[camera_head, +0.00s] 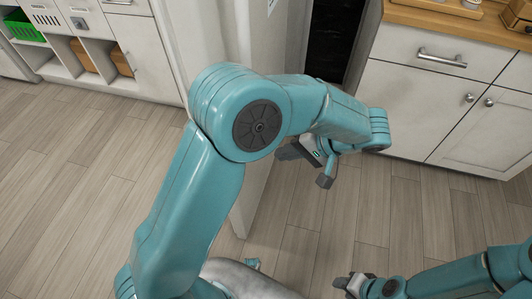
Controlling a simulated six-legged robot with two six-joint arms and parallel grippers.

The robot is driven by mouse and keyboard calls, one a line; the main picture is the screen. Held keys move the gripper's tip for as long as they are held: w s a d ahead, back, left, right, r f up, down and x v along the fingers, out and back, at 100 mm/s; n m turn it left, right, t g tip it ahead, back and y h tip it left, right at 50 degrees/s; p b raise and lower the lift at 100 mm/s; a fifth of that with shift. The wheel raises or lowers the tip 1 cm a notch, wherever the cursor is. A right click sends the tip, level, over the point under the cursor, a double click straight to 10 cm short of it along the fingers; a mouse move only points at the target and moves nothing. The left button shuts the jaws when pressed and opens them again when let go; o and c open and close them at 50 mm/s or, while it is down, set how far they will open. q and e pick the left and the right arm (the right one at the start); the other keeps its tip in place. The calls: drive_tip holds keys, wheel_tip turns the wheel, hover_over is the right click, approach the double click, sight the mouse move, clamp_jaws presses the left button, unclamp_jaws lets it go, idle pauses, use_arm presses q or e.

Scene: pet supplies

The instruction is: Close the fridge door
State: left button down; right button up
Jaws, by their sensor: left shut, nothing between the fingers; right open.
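A tall white panel (240,215), which looks like the fridge door, stands in the upper middle and reaches down to near the floor. My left arm passes in front of it and hides much of it. A dark narrow opening (333,42) shows to the right of the panel, so the door looks open, but how far I cannot tell. My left gripper (309,166) is shut and empty, to the right of the panel. I cannot tell whether it touches the door. My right gripper (351,284) is open and empty, low over the floor at the bottom.
A white cabinet (415,95) with a wooden top (440,22) and metal handles stands at the upper right. A white shelf unit (65,68) with a green basket (24,28) stands at the upper left. The wooden floor (70,200) is clear on the left and lower right.

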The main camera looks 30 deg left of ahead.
use_arm(q)
drive_tip(key=a+r+x, duration=0.1)
drive_tip(key=r+x, duration=0.1)
drive_tip(key=x, duration=1)
drive_tip(key=shift+s+a+f, duration=0.15)
drive_tip(key=shift+s+a, duration=0.05)
drive_tip(key=shift+a, duration=0.4)
